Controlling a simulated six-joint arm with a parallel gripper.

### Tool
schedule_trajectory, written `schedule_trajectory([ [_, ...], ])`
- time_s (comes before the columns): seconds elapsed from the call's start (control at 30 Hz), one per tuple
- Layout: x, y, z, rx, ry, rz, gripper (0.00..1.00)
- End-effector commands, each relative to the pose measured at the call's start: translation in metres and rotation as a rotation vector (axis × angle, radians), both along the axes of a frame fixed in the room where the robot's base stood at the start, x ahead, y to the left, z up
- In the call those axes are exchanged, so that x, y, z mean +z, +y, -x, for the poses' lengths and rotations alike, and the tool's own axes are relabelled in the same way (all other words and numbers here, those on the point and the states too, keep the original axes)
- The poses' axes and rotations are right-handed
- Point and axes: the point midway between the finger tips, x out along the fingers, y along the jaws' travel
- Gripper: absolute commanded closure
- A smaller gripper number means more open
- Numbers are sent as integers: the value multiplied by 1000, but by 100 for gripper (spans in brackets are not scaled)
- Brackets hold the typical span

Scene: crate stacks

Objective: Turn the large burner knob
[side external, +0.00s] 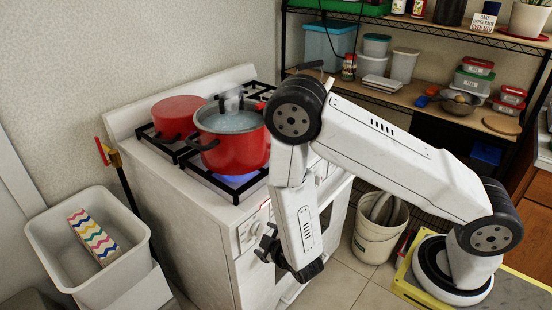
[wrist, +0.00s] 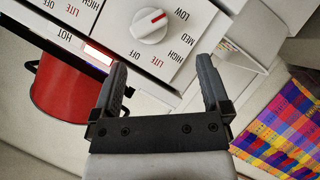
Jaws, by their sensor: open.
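The stove (side external: 165,195) has a front control panel with a white knob (wrist: 149,26) bearing a red pointer mark. The knob sits on a panel printed LITE, HIGH and MED, upside down in the wrist view. My gripper (wrist: 161,62) is open, its two black fingers apart with nothing between them. The knob lies just beyond the fingertips, slightly left of their middle, and looks untouched. In the side external view my gripper (side external: 267,243) is at the stove's front panel, where the arm hides part of the panel.
A red pot (side external: 235,148) of liquid stands over a blue flame (side external: 240,178); another red pot (side external: 176,117) is behind it. A white bin (side external: 45,255) is left of the stove. A bucket (side external: 378,235) and shelves (side external: 410,95) stand right. A plaid cloth (wrist: 285,130) shows in the wrist view.

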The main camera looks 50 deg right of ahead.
Motion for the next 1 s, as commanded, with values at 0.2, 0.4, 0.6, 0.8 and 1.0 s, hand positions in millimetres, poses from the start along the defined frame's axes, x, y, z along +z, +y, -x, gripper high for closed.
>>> schedule_trajectory([
  [0.2,-16,-4,18,41,-99,216,3],
  [0.4,-19,-6,30,64,-160,341,3],
  [0.6,-19,-6,32,70,-176,370,3],
  [0.8,-19,-7,30,67,-175,368,3],
  [1.0,-21,-11,20,67,-175,367,3],
])
